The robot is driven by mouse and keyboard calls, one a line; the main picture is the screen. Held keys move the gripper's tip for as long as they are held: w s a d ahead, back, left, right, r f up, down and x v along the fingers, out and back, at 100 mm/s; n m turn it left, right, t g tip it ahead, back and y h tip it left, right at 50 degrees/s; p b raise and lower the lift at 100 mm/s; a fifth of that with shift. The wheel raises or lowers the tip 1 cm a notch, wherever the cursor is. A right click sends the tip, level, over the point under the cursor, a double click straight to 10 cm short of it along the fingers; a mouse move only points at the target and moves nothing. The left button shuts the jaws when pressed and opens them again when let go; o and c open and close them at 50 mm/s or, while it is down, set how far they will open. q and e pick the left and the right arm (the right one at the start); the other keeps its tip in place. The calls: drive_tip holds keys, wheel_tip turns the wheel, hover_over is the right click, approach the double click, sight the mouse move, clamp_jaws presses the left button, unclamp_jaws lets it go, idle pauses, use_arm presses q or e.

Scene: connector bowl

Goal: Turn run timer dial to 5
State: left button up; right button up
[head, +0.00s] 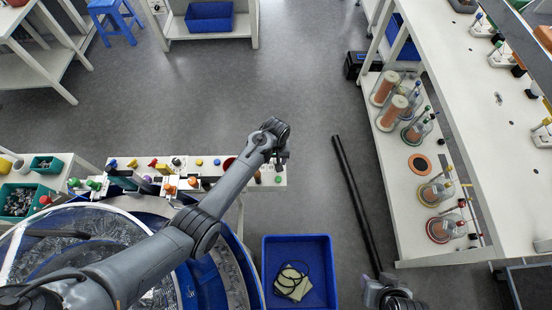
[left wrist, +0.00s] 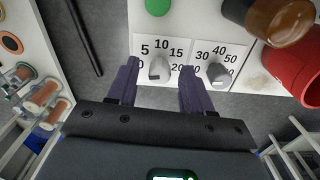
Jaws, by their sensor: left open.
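In the left wrist view, a light grey dial (left wrist: 159,69) sits on a white panel with the numbers 5, 10, 15 and 20 around it. The dial's narrow end appears to point up towards 10. A second, darker grey dial (left wrist: 216,72) with 30, 40 and 50 sits to its right. My left gripper (left wrist: 160,88) is open, its two purple fingers on either side of the light grey dial, with no clear contact. In the head view my left gripper (head: 281,156) is above the right end of the white panel. My right gripper (head: 383,288) is at the bottom edge, partly cut off.
A green button (left wrist: 158,6), an amber-brown cylinder (left wrist: 280,16) and a red cylinder (left wrist: 302,76) are near the dials. A blue bin (head: 324,246) stands below the panel. A large blue bowl machine (head: 208,268) fills the lower left. A black bar (head: 352,195) lies on open floor.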

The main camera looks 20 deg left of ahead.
use_arm(q)
clamp_jaws()
drive_tip(key=shift+r+m+p, duration=0.1)
drive_tip(key=shift+m+p, duration=0.65)
drive_tip(key=shift+m, duration=0.05)
drive_tip(key=shift+m+p, duration=0.7)
drive_tip(key=shift+m, duration=0.5)
drive_tip(key=m+p, duration=0.1)
drive_tip(key=m, duration=0.1)
drive_tip(key=shift+m, duration=1.8)
